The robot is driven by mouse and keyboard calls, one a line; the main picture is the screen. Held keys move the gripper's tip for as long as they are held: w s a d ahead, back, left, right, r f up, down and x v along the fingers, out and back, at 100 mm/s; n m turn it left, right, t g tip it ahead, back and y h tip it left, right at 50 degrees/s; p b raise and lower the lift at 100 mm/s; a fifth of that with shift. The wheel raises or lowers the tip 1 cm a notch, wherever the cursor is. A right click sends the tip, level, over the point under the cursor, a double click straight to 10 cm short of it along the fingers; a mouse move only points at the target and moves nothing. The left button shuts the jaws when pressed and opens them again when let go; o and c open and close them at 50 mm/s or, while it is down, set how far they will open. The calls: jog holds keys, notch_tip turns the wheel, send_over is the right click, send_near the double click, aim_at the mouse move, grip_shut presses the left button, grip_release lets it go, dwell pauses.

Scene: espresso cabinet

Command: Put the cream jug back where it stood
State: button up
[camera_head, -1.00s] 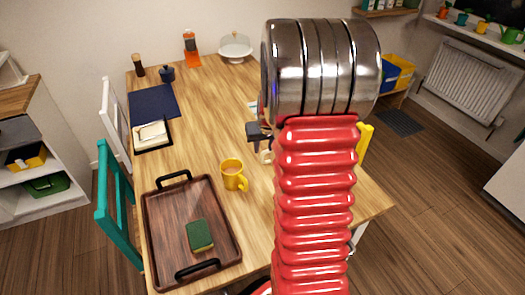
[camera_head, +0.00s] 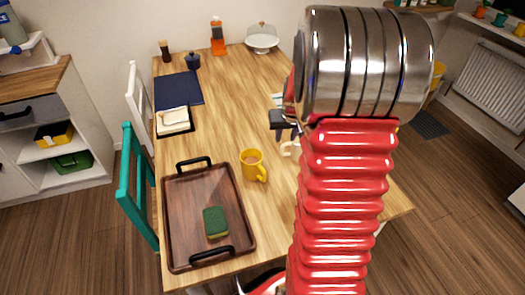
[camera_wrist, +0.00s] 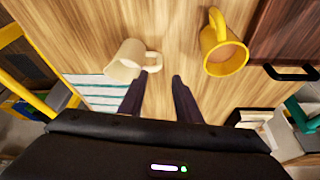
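The cream jug (camera_wrist: 128,62) stands on the table just beyond my fingertips in the wrist view, its handle towards the gap between them. In the head view only a small part of the cream jug (camera_head: 289,149) shows beside my arm; the rest is hidden. My gripper (camera_wrist: 157,77) is open and empty, its dark fingers apart. In the head view my gripper (camera_head: 285,130) is partly hidden behind my arm. A yellow mug (camera_wrist: 224,52) with a drink in it stands right of the jug in the wrist view; it also shows in the head view (camera_head: 252,165).
A wooden tray (camera_head: 190,230) with a green sponge (camera_head: 215,222) lies at the table's front left. A striped cloth (camera_wrist: 98,88) lies near the jug. A navy mat (camera_head: 178,90), a napkin (camera_head: 173,120) and a glass-domed stand (camera_head: 262,38) are farther back.

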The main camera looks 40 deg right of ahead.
jog(key=s+a+r+n, duration=0.1)
jog(key=s+a+r, duration=0.3)
jog(key=a, duration=0.5)
jog(key=s+a+r+n+t+y, duration=0.1)
jog(key=s+a+r+n, duration=0.1)
jog(key=a+r, duration=0.5)
jog(key=s+a+r+n, duration=0.1)
jog(key=s+a+r, duration=0.25)
jog(key=a, duration=0.65)
jog(key=s+a+r+n+y, duration=0.1)
jog(key=s+a, duration=0.5)
jog(key=s, duration=0.2)
jog(key=shift+s+a+r+n+t, duration=0.25)
jog(key=shift+a+n+t, duration=0.05)
jog(key=shift+a+n, duration=0.1)
